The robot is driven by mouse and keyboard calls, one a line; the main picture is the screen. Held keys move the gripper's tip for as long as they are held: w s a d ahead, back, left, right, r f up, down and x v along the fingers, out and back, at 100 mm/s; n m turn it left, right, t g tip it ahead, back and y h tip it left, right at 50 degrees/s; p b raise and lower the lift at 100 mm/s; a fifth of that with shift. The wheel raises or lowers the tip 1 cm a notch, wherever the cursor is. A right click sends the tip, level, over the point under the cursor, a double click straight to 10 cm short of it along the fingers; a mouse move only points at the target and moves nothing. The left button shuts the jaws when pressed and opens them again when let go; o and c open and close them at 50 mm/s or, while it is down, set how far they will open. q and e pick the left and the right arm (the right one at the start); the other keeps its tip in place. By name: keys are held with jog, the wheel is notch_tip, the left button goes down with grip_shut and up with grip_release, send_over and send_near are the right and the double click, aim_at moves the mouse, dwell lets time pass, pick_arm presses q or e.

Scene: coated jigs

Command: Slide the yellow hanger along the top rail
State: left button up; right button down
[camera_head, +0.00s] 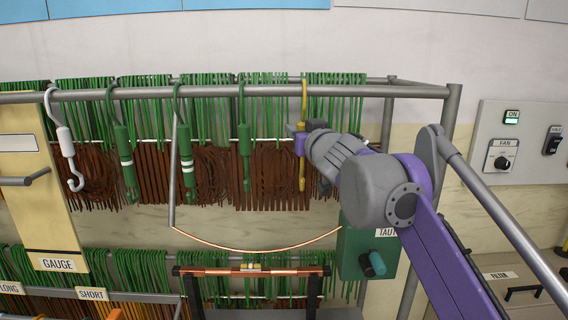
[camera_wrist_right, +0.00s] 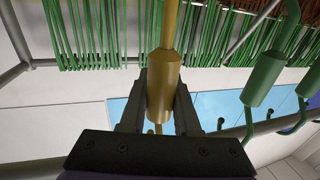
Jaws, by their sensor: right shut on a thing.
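The yellow hanger (camera_head: 303,100) hangs from the grey top rail (camera_head: 225,93), near its right end. My right gripper (camera_head: 304,143) is at the hanger's body, its arm coming in from the lower right. In the right wrist view the gripper (camera_wrist_right: 160,112) is shut on the hanger's thick yellow body (camera_wrist_right: 164,85), with a finger on each side. The hanger's hook over the rail shows in the head view; part of its body is hidden by the gripper. My left gripper is not in view.
Green hangers (camera_head: 244,150) and a white hook (camera_head: 66,140) hang on the rail to the left. Green and brown strands hang behind. A green box (camera_head: 358,255) and a copper wire (camera_head: 250,250) are below. A fan switch panel (camera_head: 503,156) is at right.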

jog(key=shift+a, duration=0.25)
jog(key=c, duration=0.8)
grip_release()
jog(key=shift+d, duration=0.25)
jog(key=shift+c, duration=0.2)
jog(key=shift+o, duration=1.4)
jog(key=shift+a, duration=0.1)
jog(key=shift+s, duration=0.1)
